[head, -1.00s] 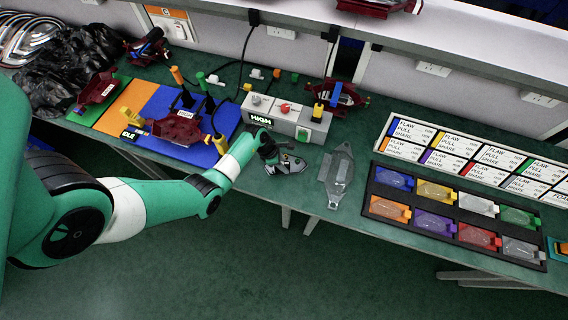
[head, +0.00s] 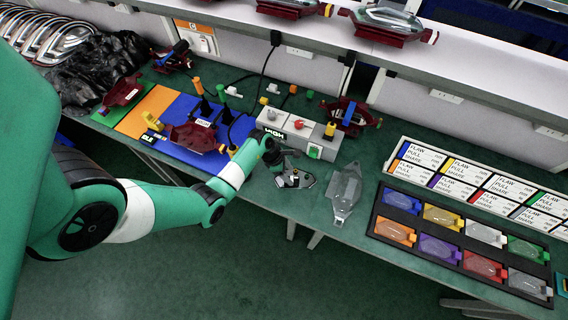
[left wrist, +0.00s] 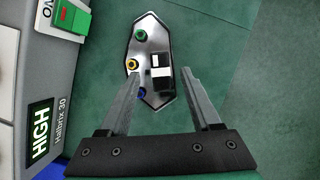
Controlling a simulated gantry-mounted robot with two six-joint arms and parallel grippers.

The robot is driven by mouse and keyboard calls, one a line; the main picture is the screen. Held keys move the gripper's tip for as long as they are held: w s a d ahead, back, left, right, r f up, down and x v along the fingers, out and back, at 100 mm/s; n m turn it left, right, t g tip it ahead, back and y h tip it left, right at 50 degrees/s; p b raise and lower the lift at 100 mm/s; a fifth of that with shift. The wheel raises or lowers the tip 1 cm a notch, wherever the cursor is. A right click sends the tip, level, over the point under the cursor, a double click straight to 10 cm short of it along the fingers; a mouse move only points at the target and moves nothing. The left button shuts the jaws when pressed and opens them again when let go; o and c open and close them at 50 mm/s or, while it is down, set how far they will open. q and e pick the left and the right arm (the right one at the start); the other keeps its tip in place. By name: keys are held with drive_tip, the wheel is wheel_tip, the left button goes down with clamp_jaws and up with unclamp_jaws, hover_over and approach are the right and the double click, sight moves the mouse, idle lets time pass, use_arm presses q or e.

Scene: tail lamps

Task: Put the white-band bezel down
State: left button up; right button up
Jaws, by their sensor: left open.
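The bezel (head: 295,180) is a silver, pointed plate lying on the green bench, just in front of the grey control box. In the left wrist view the bezel (left wrist: 146,48) shows a black block with a white band, plus green, yellow and blue round fittings. My left gripper (head: 282,166) is above the bezel at its far left side. In the left wrist view my left gripper (left wrist: 160,78) has its two fingers spread apart, with the bezel showing between and beyond them. The fingers hide a little of its edges. My right gripper is in neither view.
The grey control box (head: 298,131) marked HIGH stands close behind the bezel. A clear lens (head: 345,190) lies to its right. A black tray (head: 455,252) of coloured lenses is farther right. A blue mat (head: 178,112) with a red lamp housing lies left. The bench's front edge is near.

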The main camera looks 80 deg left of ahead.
use_arm(q)
drive_tip(key=p+v, duration=0.2)
drive_tip(key=v, duration=0.5)
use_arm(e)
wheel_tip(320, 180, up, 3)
